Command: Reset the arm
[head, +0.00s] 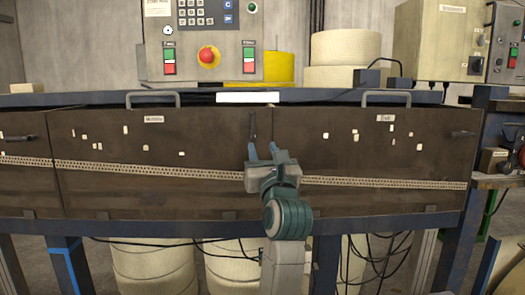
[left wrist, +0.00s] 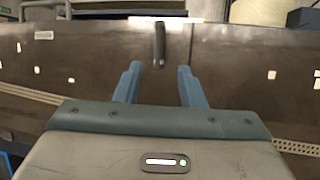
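My left gripper (head: 264,149) is in the middle of the head view, in front of the dark brown cabinet panels (head: 100,185). Its two blue fingers are spread, with nothing between them. In the left wrist view the gripper (left wrist: 158,70) also shows open, its fingers apart. A dark upright handle (left wrist: 159,46) on the panel lies beyond the gap between the fingertips. The same handle (head: 253,124) shows just above the gripper in the head view. I cannot tell the exact distance to the panel. My right gripper is out of view.
Two grey handles (head: 153,94) and (head: 386,92) stand on the top edge. A control box (head: 200,72) with a red button (head: 208,57) stands behind, beside a yellow drum (head: 280,67) and white rolls (head: 345,48). A machine (head: 495,150) stands at the right.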

